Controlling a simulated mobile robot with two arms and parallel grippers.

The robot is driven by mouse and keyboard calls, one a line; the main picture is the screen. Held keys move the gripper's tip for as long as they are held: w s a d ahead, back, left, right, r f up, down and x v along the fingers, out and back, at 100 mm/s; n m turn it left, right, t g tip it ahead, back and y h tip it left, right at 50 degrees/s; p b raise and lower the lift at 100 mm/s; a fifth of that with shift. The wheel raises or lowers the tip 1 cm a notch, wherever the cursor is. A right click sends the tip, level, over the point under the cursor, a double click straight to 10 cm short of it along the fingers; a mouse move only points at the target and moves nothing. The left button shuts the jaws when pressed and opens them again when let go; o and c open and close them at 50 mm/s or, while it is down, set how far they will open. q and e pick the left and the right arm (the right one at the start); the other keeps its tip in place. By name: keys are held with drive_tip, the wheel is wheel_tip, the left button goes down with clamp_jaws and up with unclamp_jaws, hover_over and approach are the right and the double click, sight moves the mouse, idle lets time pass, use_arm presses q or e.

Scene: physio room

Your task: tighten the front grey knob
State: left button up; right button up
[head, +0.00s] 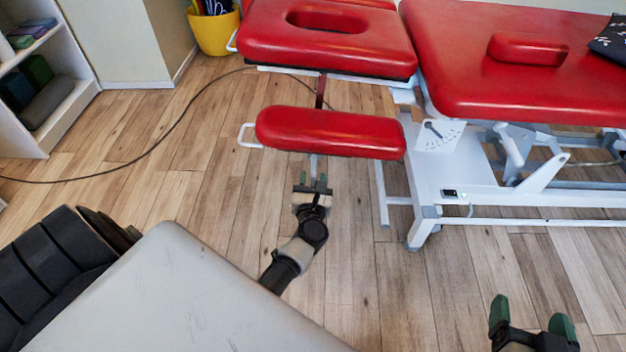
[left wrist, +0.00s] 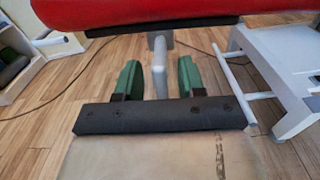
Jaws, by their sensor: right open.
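A red padded armrest (head: 330,132) juts from the front of the treatment table. Under it hangs a light grey post (head: 314,165). In the left wrist view a grey upright piece (left wrist: 159,78) with a rounded end hangs below the red pad (left wrist: 130,14); I cannot tell for certain where the knob ends and the post begins. My left gripper (head: 313,179) is just below the armrest. Its green fingers (left wrist: 159,66) are open on either side of the grey piece, with a gap on both sides. My right gripper (head: 531,318) is open and empty above the floor at lower right.
The red treatment table (head: 530,85) has a white frame (head: 455,190) to the right of my left gripper. A white bar handle (head: 246,136) sticks out at the armrest's left. A dark cable (head: 165,135) crosses the wooden floor. A shelf (head: 60,118) and yellow bin (head: 215,32) stand behind.

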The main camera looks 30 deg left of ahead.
use_arm(q)
clamp_jaws()
